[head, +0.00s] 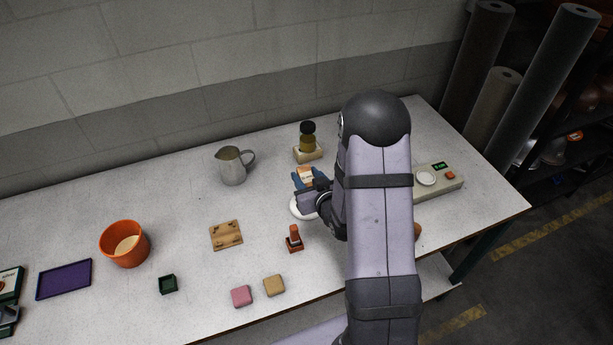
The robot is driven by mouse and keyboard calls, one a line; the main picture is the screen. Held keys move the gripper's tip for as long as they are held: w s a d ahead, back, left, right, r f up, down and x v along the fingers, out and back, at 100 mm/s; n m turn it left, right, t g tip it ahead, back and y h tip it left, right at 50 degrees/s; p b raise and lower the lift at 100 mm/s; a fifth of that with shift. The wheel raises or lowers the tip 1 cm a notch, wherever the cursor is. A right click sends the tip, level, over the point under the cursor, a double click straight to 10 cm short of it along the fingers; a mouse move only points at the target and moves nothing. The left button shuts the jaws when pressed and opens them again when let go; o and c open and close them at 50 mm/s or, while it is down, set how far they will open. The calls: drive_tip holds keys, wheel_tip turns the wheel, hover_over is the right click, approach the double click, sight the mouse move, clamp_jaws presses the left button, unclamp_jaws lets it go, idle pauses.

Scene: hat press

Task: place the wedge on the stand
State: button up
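My gripper (307,182) is left of my arm, over the back middle of the table. Its blue fingers lie on either side of a small orange-and-white labelled piece (306,173). I cannot tell whether they press on it, or whether it is the wedge. A white round piece (299,209) shows below the gripper, partly hidden by it. A pale block (313,156) carrying a dark-topped amber jar (308,137) stands just behind. I cannot tell which piece is the stand. My arm hides part of the table to the right.
Pink (242,296) and tan (274,285) blocks lie near the front edge. A scale (438,181) is right of my arm.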

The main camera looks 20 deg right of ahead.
drive_tip(key=shift+o, duration=0.8)
drive_tip(key=shift+r, duration=0.15)
drive_tip(key=shift+r+p, duration=0.15)
drive_tip(key=shift+p, duration=0.15)
drive_tip(key=shift+s+r+b, duration=0.1)
drive_tip(key=shift+s+b, duration=0.35)
drive_tip(key=shift+s, duration=0.15)
drive_tip(key=v, duration=0.4)
drive_tip(key=shift+w+r, duration=0.1)
drive_tip(key=shift+r, duration=0.05)
drive_tip(key=p, duration=0.2)
drive_tip(key=shift+s+r+p, duration=0.15)
drive_tip(key=shift+s+p, duration=0.1)
drive_tip(key=shift+p, duration=0.1)
drive_tip(key=p, duration=0.9)
approach(306, 174)
drive_tip(key=v, duration=0.2)
drive_tip(key=shift+s, duration=0.3)
